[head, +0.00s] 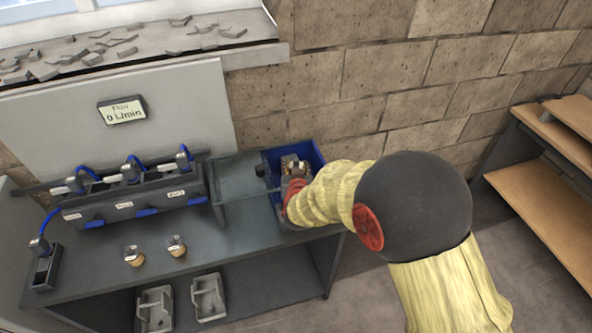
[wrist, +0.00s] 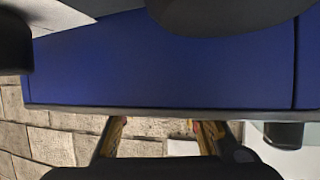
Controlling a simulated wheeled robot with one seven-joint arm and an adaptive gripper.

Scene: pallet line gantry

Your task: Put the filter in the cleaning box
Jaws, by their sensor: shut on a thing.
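The blue box (head: 313,156), which I take for the cleaning box, stands at the right end of the bench against the block wall. My gripper (head: 292,167) is at the box opening in the head view, with my arm reaching in from the right. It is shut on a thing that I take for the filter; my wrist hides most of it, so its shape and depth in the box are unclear. In the wrist view a blue box wall (wrist: 150,62) fills the upper part, and the fingers (wrist: 160,132) show at the bottom.
Two small jar-like parts (head: 134,257) (head: 177,246) stand on the bench front. Grey trays (head: 208,297) lie on the lower shelf.

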